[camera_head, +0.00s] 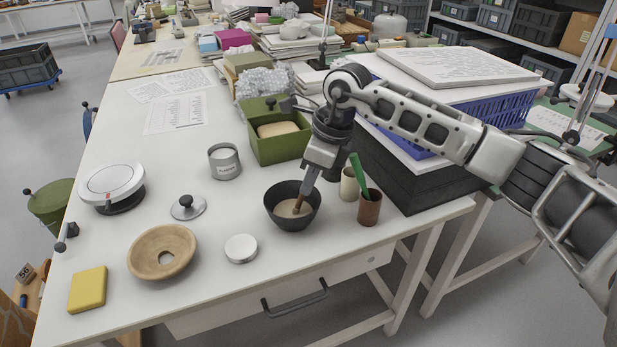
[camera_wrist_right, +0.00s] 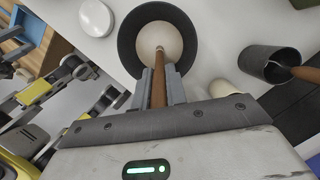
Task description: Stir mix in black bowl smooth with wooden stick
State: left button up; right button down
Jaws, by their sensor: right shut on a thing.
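The black bowl (camera_head: 271,211) stands on the white table and holds a beige mix (camera_head: 287,209). In the right wrist view the bowl (camera_wrist_right: 126,48) shows its pale mix (camera_wrist_right: 172,36) below the fingers. My right gripper (camera_head: 308,178) is above the bowl, shut on the wooden stick (camera_head: 299,203). In the right wrist view the stick (camera_wrist_right: 158,88) runs between the fingers (camera_wrist_right: 159,85), with its lower end in the mix. My left gripper is not in view.
A brown cup (camera_head: 369,212) with a green-handled tool and a cream cup (camera_head: 349,186) stand close right of the bowl. A green box (camera_head: 262,152) stands behind.

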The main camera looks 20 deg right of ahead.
jog(key=shift+p+v, duration=2)
jog(key=shift+v, duration=1.25)
jog(key=shift+r+p, duration=1.15)
jog(key=shift+r, duration=0.6)
